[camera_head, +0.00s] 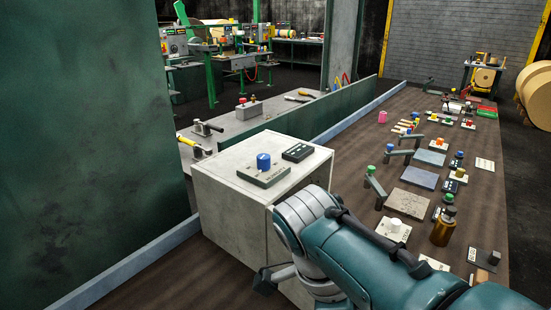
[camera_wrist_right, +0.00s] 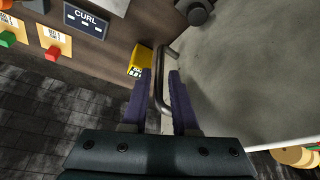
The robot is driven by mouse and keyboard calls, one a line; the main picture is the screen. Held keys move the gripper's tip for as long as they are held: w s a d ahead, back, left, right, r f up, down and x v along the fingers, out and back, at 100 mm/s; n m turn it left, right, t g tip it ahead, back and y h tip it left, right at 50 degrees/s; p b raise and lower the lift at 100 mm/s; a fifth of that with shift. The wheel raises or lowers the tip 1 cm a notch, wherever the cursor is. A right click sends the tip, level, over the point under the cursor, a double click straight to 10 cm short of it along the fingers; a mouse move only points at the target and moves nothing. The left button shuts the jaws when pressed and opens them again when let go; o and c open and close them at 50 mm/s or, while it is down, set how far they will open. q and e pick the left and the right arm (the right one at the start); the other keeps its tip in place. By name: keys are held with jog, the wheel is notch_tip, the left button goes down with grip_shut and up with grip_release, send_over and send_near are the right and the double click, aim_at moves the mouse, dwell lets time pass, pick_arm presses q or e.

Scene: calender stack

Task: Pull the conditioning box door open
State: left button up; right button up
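The conditioning box (camera_head: 228,212) is a pale grey box on the brown bench in the head view. My right arm covers much of its front. In the right wrist view, the grey door panel (camera_wrist_right: 245,70) fills the right side, with a curved metal bar handle (camera_wrist_right: 158,90) on it. My right gripper (camera_wrist_right: 160,74) has its two purple fingers apart, one on each side of the handle. A gap seems to show between fingers and bar; contact cannot be told for sure. My left gripper is not in view.
On the box top lie a blue-knobbed panel (camera_head: 264,172) and a dark label plate (camera_head: 297,152). A green wall panel (camera_head: 85,150) stands at the left. Several blocks and plates cover the bench to the right. A yellow block (camera_wrist_right: 140,60) is close to the left finger.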

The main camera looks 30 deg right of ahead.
jog(key=v, duration=0.6)
jog(key=shift+r, duration=0.2)
jog(key=shift+w+a, duration=0.1)
